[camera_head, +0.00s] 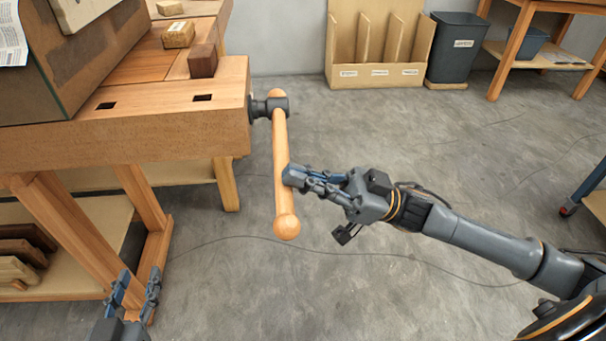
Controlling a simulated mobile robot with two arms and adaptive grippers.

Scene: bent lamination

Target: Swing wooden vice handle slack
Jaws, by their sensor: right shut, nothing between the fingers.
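The wooden vice handle (281,150) hangs nearly vertical at the right end of the workbench, with a round knob (286,227) at its lower end. It passes through the dark metal vice screw head (272,106), its short end just above. My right gripper (293,175) is shut and empty, its fingertips at the right side of the handle's lower half, seeming to touch it. My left gripper (137,282) is open and empty at the lower left, away from the handle, in front of the bench legs.
The workbench (130,138) fills the left side, with wooden blocks (203,61) and a large dark-sided piece on top. A wooden divider rack (378,50) and a dark bin (455,48) stand by the back wall. The floor around the handle is clear except for thin cables.

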